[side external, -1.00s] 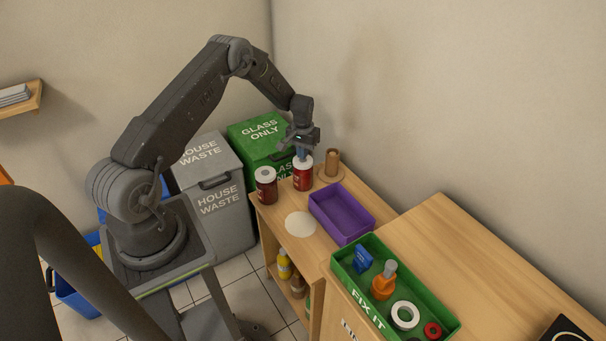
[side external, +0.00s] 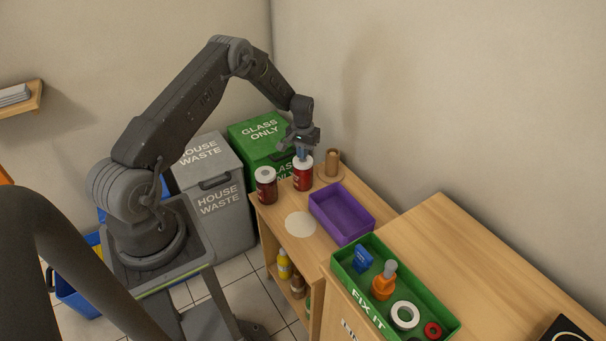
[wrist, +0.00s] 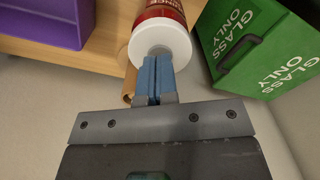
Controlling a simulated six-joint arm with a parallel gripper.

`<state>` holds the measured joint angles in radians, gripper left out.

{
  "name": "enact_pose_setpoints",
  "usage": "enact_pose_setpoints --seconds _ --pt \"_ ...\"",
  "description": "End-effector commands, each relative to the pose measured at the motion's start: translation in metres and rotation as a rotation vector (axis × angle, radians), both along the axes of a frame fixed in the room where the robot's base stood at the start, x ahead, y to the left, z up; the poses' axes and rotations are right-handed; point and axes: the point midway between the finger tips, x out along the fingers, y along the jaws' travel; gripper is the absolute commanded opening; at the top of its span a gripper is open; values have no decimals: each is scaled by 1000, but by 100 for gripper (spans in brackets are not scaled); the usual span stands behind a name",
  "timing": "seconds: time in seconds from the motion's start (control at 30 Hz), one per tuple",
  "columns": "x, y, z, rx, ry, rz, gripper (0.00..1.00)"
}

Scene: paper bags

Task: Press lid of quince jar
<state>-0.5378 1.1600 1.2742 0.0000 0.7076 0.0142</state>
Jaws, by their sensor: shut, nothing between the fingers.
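A red jar with a white lid (side external: 303,173) stands upright near the far end of the wooden shelf top. In the wrist view its white lid (wrist: 162,36) faces my camera. My gripper (side external: 302,157) is shut, its blue fingers together and empty, pointing down at this lid. In the wrist view the fingertips (wrist: 157,57) overlap the lid's near edge; I cannot tell for certain whether they touch it. A second, darker red jar with a white lid (side external: 266,185) stands just to the left. I cannot read either label, so which one is quince is unclear.
A brown cylinder on a round base (side external: 333,163) stands close behind the red jar. A purple tray (side external: 343,229) and a pale round disc (side external: 300,224) lie in front. A green FIX IT crate (side external: 362,296) holds several items. Waste bins (side external: 213,172) stand beside the shelf.

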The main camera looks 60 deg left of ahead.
Motion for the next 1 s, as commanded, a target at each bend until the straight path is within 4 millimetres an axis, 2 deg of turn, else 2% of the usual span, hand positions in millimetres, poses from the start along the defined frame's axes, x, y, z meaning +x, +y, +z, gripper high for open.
enact_pose_setpoints --seconds 1.0 --pt "0 0 -13 0 0 0 0"
